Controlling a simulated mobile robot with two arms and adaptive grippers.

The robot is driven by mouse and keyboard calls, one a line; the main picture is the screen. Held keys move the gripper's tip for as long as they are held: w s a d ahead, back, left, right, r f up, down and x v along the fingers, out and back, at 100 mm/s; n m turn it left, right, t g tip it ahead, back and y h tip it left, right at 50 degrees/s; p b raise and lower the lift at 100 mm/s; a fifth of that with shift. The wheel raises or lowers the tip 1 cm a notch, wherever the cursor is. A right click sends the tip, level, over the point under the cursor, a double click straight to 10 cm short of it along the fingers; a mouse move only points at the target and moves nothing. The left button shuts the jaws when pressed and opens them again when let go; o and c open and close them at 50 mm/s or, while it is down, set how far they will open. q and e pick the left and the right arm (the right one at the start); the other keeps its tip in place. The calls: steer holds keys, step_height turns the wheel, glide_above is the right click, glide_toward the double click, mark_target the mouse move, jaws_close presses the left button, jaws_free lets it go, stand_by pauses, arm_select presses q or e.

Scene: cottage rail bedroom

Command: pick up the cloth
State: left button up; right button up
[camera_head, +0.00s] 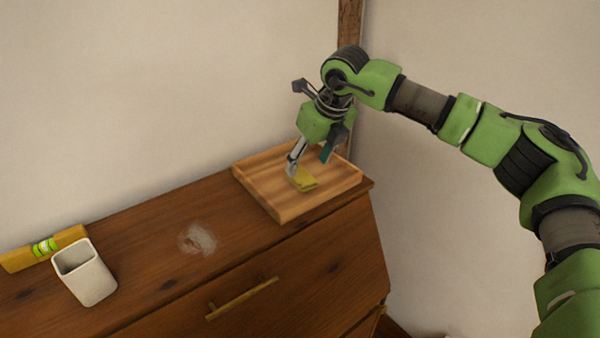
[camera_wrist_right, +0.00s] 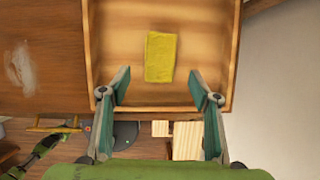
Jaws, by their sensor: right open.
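The yellow cloth (camera_head: 301,180) lies folded flat in the wooden tray (camera_head: 285,213) on the dresser's right end. My right gripper (camera_head: 309,165) is just above the cloth, pointing down, its fingers apart. In the right wrist view the cloth (camera_wrist_right: 160,57) lies beyond the open fingertips (camera_wrist_right: 160,88), roughly centred between them, with nothing held.
The dresser (camera_head: 150,235) bears a white cup (camera_head: 88,280), a yellow level (camera_head: 45,248) and a pale dusty smudge (camera_head: 198,239). The tray has a low raised rim. Walls stand close behind and to the right.

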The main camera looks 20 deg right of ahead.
mark_target(303, 174)
steer(key=shift+p+x, duration=0.85)
steer(key=p+x, duration=0.1)
steer(key=x, duration=0.3)
steer(key=shift+r, duration=0.1)
steer(key=c, duration=1)
arm_select(q)
steer(key=shift+t, duration=0.4)
steer(key=shift+w+r, duration=1.65)
steer(key=shift+w, duration=0.2)
arm_select(e)
steer(key=shift+c, duration=0.5)
